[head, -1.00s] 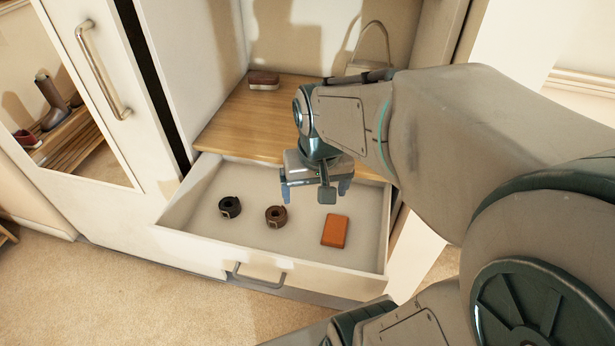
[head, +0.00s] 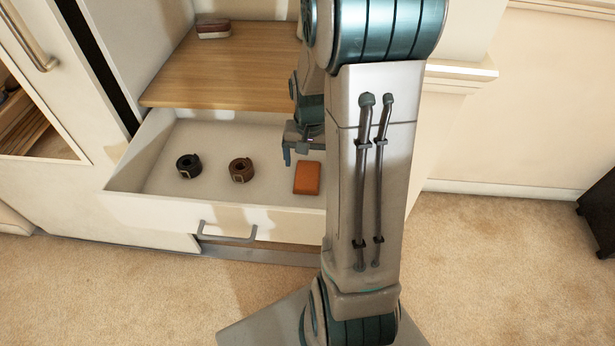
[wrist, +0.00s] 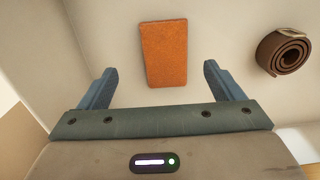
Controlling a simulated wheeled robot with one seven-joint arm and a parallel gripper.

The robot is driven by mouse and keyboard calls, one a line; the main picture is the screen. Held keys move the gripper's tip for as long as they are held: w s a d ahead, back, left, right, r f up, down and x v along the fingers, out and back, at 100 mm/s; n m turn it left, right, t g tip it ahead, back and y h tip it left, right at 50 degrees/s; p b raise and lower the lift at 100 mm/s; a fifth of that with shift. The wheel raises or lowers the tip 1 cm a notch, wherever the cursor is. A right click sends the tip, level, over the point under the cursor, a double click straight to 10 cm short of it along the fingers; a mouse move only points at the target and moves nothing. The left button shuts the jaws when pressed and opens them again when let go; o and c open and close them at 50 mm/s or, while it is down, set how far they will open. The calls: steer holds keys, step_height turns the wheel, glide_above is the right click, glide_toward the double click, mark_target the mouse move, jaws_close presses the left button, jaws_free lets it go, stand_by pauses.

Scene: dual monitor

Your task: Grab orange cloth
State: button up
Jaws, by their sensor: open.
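The orange cloth (head: 307,178) is a flat, folded rectangle lying in the right part of the open drawer (head: 214,215). In the wrist view the cloth (wrist: 164,54) lies just beyond the fingertips, centred between them and untouched. My gripper (wrist: 157,82) is open and empty, its two blue fingers spread wider than the cloth. In the head view my gripper (head: 287,155) hangs above the drawer beside the cloth, partly hidden behind my arm.
A dark rolled belt (head: 189,165) and a brown rolled belt (head: 241,170) lie left of the cloth. The brown belt also shows in the wrist view (wrist: 284,52). A wooden shelf (head: 225,75) with a brush-like item (head: 213,29) is behind the drawer. Drawer walls surround the cloth.

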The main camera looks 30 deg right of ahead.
mark_target(307, 175)
steer(key=f, duration=0.2)
steer(key=f+b, duration=0.1)
steer(key=f, duration=0.1)
steer(key=w+f, duration=0.1)
steer(key=f, duration=0.1)
steer(key=shift+f, duration=0.2)
steer(key=c, duration=1.1)
